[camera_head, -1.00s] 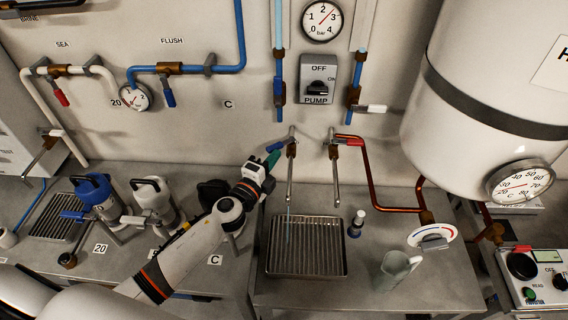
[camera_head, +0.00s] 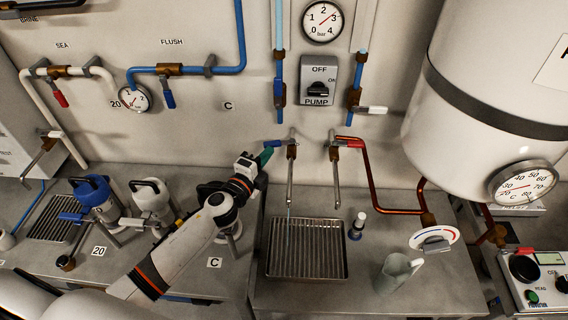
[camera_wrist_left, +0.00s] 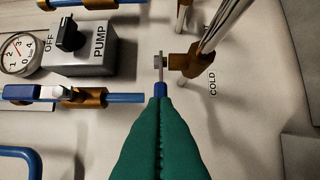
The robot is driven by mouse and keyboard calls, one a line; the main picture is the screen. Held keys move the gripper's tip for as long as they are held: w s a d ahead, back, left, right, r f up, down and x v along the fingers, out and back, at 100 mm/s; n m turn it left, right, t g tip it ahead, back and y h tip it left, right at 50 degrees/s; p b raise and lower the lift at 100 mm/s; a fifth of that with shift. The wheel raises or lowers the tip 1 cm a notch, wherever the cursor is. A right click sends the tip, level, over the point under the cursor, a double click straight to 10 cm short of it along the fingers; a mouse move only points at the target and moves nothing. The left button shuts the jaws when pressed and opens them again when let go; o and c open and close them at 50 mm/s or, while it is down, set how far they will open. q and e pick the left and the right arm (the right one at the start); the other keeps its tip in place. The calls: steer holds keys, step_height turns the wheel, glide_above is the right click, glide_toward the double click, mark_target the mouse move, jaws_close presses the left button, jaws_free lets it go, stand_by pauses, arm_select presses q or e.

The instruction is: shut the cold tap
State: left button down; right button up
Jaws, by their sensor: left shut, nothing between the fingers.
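The cold tap (camera_head: 291,152) is on the wall above the sink grate, with a brown body, a long spout hanging down and a blue lever (camera_head: 272,143) pointing left. A thin pale blue stream shows below its spout. My left gripper (camera_head: 263,157), with green fingers, is shut and empty at the lever's outer end. In the left wrist view the shut fingers (camera_wrist_left: 160,105) overlap the blue lever end (camera_wrist_left: 160,90), beside the brown tap body (camera_wrist_left: 186,62) and the word COLD. Whether they touch it I cannot tell. My right gripper is out of view.
A second tap (camera_head: 334,152) with a red lever stands close to the right. Below are the sink grate (camera_head: 306,250), a small dark bottle (camera_head: 357,226) and a pale jug (camera_head: 396,270). The pump switch (camera_head: 318,82) is on the wall above.

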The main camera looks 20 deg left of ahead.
arm_select(q)
steer(key=shift+s, duration=0.1)
steer(key=s+a+b, duration=0.2)
steer(key=s+b, duration=0.1)
steer(key=s, duration=0.9)
steer(key=w+d+r+m+g+y+p, duration=0.1)
steer(key=d+r+m+g+y+p, duration=0.15)
steer(key=d+m+y, duration=0.25)
steer(key=w+d+r+m+g+y+p, duration=0.1)
steer(key=d+m+g+y+p, duration=0.25)
steer(key=d+m+y, duration=0.2)
steer(key=r+p+x, duration=0.1)
steer(key=p+x, duration=0.2)
steer(key=x, duration=1)
steer(key=shift+w+r+t+p, duration=0.35)
steer(key=shift+w+t+p, duration=0.05)
steer(key=shift+n+h, duration=0.25)
